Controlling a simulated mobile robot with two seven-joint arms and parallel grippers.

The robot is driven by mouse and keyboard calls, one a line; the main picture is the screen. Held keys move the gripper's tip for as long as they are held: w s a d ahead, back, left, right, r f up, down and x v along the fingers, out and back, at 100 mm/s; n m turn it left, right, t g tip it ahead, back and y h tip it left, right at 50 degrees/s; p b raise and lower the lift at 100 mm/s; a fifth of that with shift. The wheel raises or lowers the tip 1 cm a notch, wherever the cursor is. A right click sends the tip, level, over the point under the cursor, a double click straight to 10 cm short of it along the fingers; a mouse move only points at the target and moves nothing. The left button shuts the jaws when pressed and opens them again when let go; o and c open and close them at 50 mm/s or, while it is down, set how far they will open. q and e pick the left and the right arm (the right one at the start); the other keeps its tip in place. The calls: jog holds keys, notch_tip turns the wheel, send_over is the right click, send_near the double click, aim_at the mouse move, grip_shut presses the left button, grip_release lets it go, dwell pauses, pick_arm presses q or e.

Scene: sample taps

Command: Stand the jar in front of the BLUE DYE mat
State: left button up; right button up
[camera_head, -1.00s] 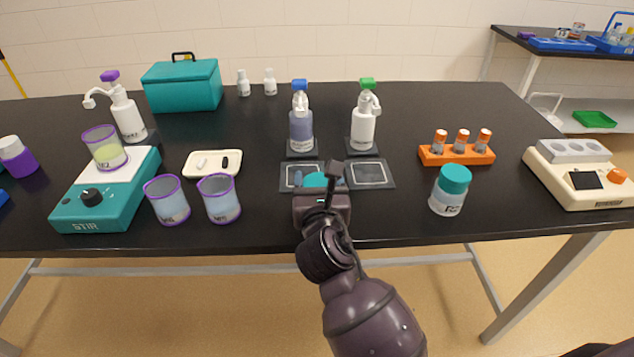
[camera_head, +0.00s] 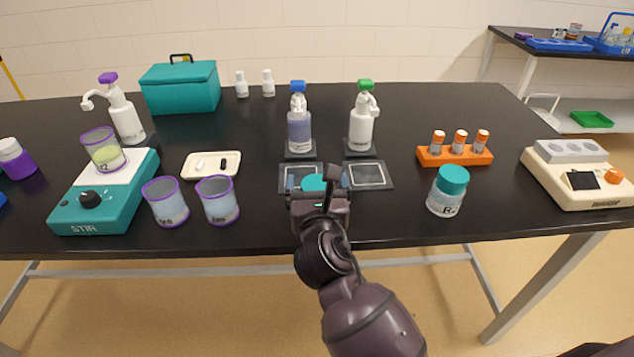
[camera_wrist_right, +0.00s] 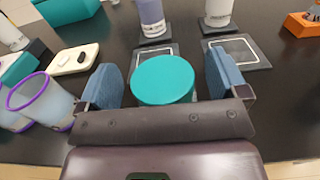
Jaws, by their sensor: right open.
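A jar with a teal lid (camera_head: 313,183) stands at the mat (camera_head: 292,170) in front of the blue-capped pump bottle (camera_head: 299,132). My gripper and wrist hide its body and base in the head view. In the right wrist view its lid (camera_wrist_right: 163,80) lies between the two blue finger pads of my right gripper (camera_wrist_right: 166,84). The right gripper (camera_head: 318,186) is open around the jar, with a gap visible on each side of the lid. Whether the jar's base is wholly on the mat is hidden. My left gripper is not in view.
A green-capped pump bottle (camera_head: 362,130) stands behind another mat (camera_head: 390,175). A second teal-lidded jar (camera_head: 447,192) and an orange vial rack (camera_head: 455,155) are to the right. Purple-rimmed beakers (camera_head: 218,201), a tray (camera_head: 211,165) and a stirrer (camera_head: 105,200) are to the left.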

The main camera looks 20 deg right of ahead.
jog(key=shift+v, duration=5.65)
jog(key=s+d+f+m+g+y, duration=0.2)
jog(key=s+d+f+m, duration=0.1)
jog(key=f+m, duration=0.4)
jog(key=s+d+f+m+g+y, duration=0.1)
jog(key=s+d+f+m+g, duration=0.15)
jog(key=f+m, duration=0.5)
jog(key=s+d+f+m+g+y+p, duration=0.2)
jog(key=s+d+f+m, duration=0.6)
jog(key=m, duration=0.9)
jog(key=shift+s, duration=0.95)
